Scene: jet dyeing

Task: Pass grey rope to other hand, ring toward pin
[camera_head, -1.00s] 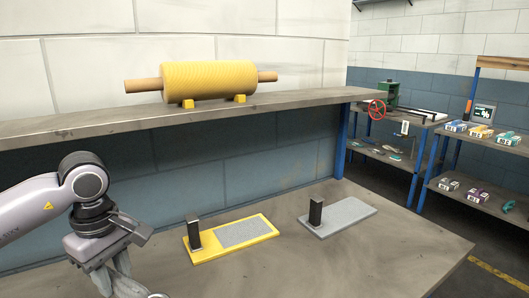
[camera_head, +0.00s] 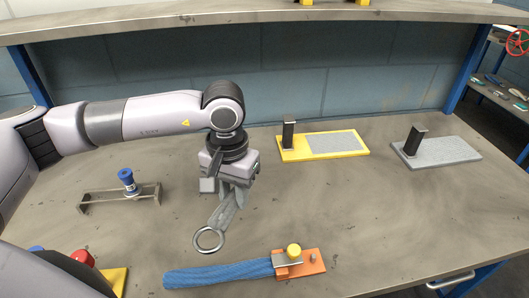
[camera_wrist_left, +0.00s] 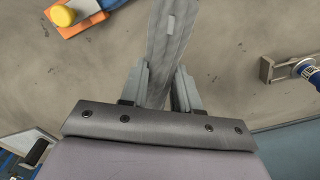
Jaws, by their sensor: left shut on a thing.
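The grey rope (camera_head: 226,212) hangs from my left gripper (camera_head: 232,185), which is shut on it above the table. A metal ring (camera_head: 208,239) is at the rope's lower end, pointing down and toward the front. In the left wrist view the rope (camera_wrist_left: 168,45) runs between the two fingers (camera_wrist_left: 157,85); the ring is out of that view. Black upright posts stand on the yellow plate (camera_head: 288,134) and the grey plate (camera_head: 415,139). An orange block (camera_head: 310,263) has a small metal pin (camera_head: 312,257) and a yellow knob (camera_head: 294,250). My right gripper is not in view.
A blue rope (camera_head: 215,275) lies on the table, its end at the orange block. A metal rack (camera_head: 95,204) with a blue spool (camera_head: 128,181) stands at left. A red button (camera_head: 82,258) is at front left. The table (camera_head: 400,230) is clear at right.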

